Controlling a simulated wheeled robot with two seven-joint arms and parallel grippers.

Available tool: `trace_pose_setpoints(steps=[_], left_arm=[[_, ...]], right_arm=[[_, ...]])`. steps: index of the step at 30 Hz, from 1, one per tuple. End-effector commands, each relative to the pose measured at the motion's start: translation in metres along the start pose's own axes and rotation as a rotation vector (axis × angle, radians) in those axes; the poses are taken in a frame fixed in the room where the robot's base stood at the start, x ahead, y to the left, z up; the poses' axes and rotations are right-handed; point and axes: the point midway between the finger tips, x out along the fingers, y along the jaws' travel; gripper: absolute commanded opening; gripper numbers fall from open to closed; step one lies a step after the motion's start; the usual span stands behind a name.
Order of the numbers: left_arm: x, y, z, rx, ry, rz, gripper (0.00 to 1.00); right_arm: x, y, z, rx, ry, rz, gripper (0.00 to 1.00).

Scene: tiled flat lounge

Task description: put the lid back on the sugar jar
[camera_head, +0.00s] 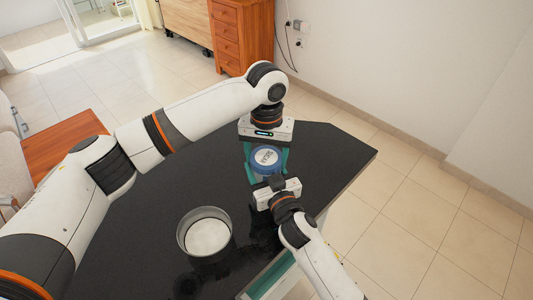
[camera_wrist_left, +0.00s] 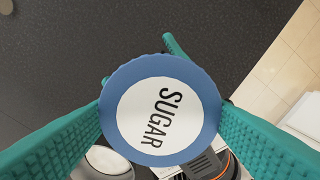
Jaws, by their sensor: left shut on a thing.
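The blue lid (camera_head: 266,157) has a white disc reading SUGAR; it fills the middle of the left wrist view (camera_wrist_left: 160,112). My left gripper (camera_head: 266,162) is shut on the lid, with one teal finger at each side. A pale patch just below the lid may be the sugar jar, but it is mostly hidden. I cannot tell whether the lid touches it. My right gripper (camera_head: 268,178) is close below the lid, coming from the lower right. Teal tips beyond the lid in the left wrist view seem to be its fingers; their gap is hidden.
A round metal tin (camera_head: 183,245) with a pale inside stands open on the black table (camera_head: 330,150), left of my right gripper. The table's right edge and tiled floor are close by. A wooden drawer unit (camera_head: 240,35) stands behind. The table's far right part is clear.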

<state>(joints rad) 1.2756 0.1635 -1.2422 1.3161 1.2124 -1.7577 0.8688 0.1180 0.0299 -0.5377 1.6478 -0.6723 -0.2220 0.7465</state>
Motion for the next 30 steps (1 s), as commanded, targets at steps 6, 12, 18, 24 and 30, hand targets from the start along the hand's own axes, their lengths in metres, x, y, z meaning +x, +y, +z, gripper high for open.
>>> trace_pose_setpoints(steps=[6,12,18,24,30], left_arm=[[0.0000,0.0019,0.0006,0.257,0.001,0.005,0.42],[0.0000,0.0024,0.0007,0.294,0.001,0.006,0.42],[0.0001,0.0026,0.0008,0.291,0.001,0.006,0.75],[0.0000,0.0017,0.0006,0.291,0.001,0.005,0.91],[-0.0013,0.0011,0.0005,0.292,0.000,0.004,0.91]], right_arm=[[0.0002,-0.0019,0.0005,0.001,0.000,-0.003,0.00],[0.0001,-0.0021,0.0003,0.001,0.000,-0.004,0.00],[0.0000,-0.0023,0.0002,0.001,0.000,-0.004,0.00],[0.0001,-0.0014,0.0006,0.001,-0.001,-0.002,0.00],[0.0002,-0.0008,0.0010,0.001,-0.002,-0.001,0.00]])
